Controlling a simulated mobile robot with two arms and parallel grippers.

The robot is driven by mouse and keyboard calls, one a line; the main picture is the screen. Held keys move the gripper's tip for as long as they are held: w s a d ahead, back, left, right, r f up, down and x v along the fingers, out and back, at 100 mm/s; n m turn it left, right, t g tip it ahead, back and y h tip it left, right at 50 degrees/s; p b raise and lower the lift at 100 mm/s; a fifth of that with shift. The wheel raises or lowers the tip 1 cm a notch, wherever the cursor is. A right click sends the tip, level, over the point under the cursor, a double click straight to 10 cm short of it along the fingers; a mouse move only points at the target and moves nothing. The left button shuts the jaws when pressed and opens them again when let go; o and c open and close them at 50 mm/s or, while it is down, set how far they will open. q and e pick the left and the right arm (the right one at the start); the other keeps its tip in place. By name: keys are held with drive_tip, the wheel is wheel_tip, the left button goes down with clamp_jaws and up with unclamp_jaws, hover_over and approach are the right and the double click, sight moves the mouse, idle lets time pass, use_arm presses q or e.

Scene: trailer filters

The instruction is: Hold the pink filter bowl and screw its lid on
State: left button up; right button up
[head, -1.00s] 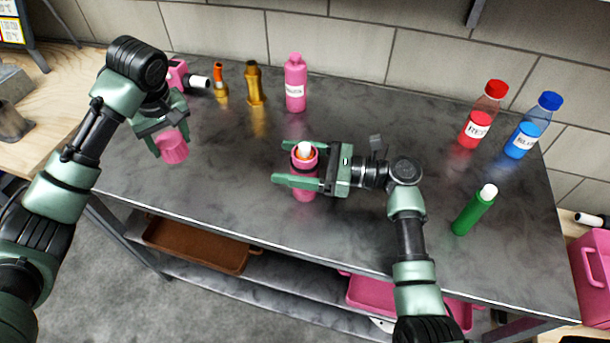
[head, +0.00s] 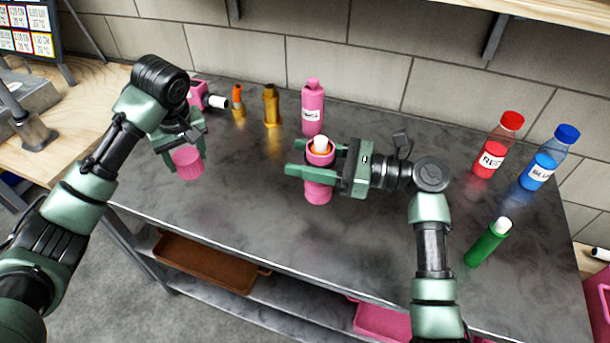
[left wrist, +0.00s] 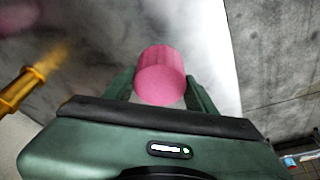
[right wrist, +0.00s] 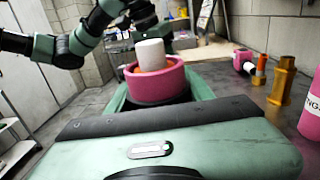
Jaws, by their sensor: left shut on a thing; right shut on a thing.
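The pink filter bowl (head: 319,191) stands upright on the dark metal table, with a white and orange filter (head: 320,145) showing in its open top. My right gripper (head: 312,170) is shut around the bowl's upper part; the bowl's pink rim (right wrist: 155,84) also shows in the right wrist view. The pink lid (head: 187,162), a short ribbed cup shape, is in my left gripper (head: 180,152), held at the left of the table, apart from the bowl. The lid also shows between the fingers in the left wrist view (left wrist: 161,77).
Red (head: 497,145), blue (head: 549,158) and green (head: 488,243) bottles stand at the right. The table between the two grippers is clear.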

use_arm(q)
drive_tip(key=shift+r, duration=0.35)
use_arm(e)
wheel_tip(320, 180, up, 12)
drive_tip(key=o, duration=0.8)
drive_tip(key=shift+c, duration=0.2)
clamp_jaws()
drive_tip(key=shift+f, duration=0.15)
